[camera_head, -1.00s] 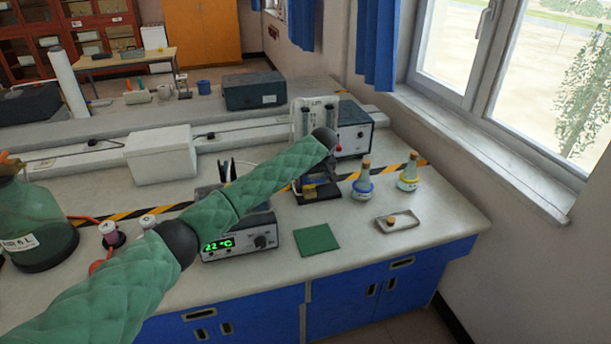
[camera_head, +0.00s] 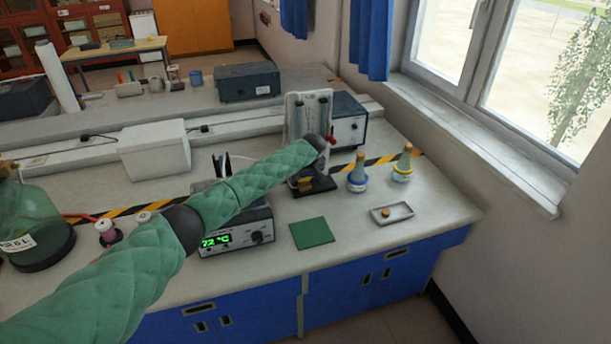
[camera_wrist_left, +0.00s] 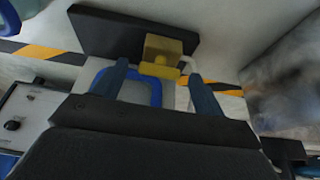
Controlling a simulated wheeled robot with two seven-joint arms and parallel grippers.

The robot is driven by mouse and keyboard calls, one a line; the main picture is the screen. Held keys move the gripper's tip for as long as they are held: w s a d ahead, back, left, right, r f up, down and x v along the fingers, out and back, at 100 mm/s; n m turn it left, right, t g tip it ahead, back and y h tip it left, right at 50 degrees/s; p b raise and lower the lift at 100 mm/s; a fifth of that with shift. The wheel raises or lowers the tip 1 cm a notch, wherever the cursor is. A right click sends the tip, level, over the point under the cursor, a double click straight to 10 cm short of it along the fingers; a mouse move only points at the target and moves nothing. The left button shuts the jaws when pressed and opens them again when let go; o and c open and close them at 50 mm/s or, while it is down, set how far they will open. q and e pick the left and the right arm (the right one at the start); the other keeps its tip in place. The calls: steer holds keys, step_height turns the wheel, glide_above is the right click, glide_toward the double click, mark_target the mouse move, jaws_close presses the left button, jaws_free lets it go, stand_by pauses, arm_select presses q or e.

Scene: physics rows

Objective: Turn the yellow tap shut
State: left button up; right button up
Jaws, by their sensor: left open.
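The yellow tap (camera_head: 304,184) shows small and partly covered at the stand with the black base plate (camera_head: 322,186), just below the end of my left arm. In the left wrist view the tap (camera_wrist_left: 163,48) is a yellow block with a rounded knob, seen against the dark plate (camera_wrist_left: 110,34). My left gripper (camera_wrist_left: 158,70) is open, with one finger to each side of the knob. I cannot tell whether either finger touches it. A blue loop (camera_wrist_left: 155,92) shows between the fingers. In the head view the arm hides most of this gripper. My right gripper is out of view.
Two stoppered flasks (camera_head: 357,175) (camera_head: 402,168) stand right of the stand. A small tray (camera_head: 378,219), a green mat (camera_head: 312,234) and a heater with a green display (camera_head: 262,236) are in front. A grey instrument box (camera_head: 350,125) is behind.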

arm_select(q)
steer(key=shift+f, duration=0.1)
steer(key=shift+w, duration=0.1)
steer(key=shift+c, duration=1.1)
steer(key=c, duration=0.8)
steer(key=shift+o, duration=0.2)
